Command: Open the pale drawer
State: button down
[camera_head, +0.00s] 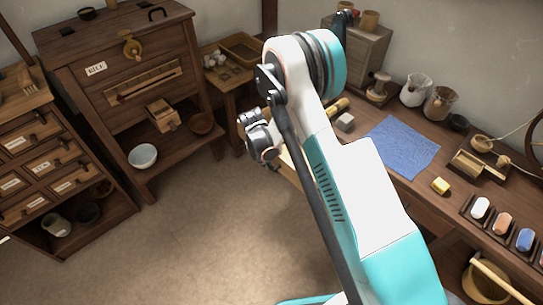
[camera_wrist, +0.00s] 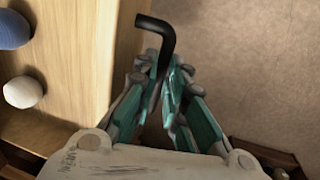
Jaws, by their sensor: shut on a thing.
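The pale wooden drawer (camera_wrist: 95,60) fills the left of the wrist view. A small pale strip of it (camera_head: 288,160) shows beside my arm in the head view. A black bent bar handle (camera_wrist: 160,28) stands at the drawer's right edge. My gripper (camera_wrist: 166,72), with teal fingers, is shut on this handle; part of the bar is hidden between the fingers. A blue round thing (camera_wrist: 14,28) and a whitish round thing (camera_wrist: 22,92) show at the drawer's left. My arm hides most of the drawer in the head view.
The bench at right carries a blue cloth (camera_head: 402,146), a yellow block (camera_head: 440,186), a grey block (camera_head: 345,122) and jars (camera_head: 415,90). A wooden cabinet (camera_head: 125,75) and a unit of small drawers (camera_head: 50,170) stand left. The floor (camera_head: 195,225) between is clear.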

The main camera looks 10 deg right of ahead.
jog(key=shift+s+a, duration=0.2)
jog(key=shift+a, duration=0.05)
jog(key=c, duration=1.7)
grip_release()
jog(key=shift+o, duration=0.2)
notch_tip(320, 180, up, 12)
jog(key=s+a, duration=0.1)
jog(key=shift+a, duration=0.4)
jog(key=shift+s+f, duration=0.1)
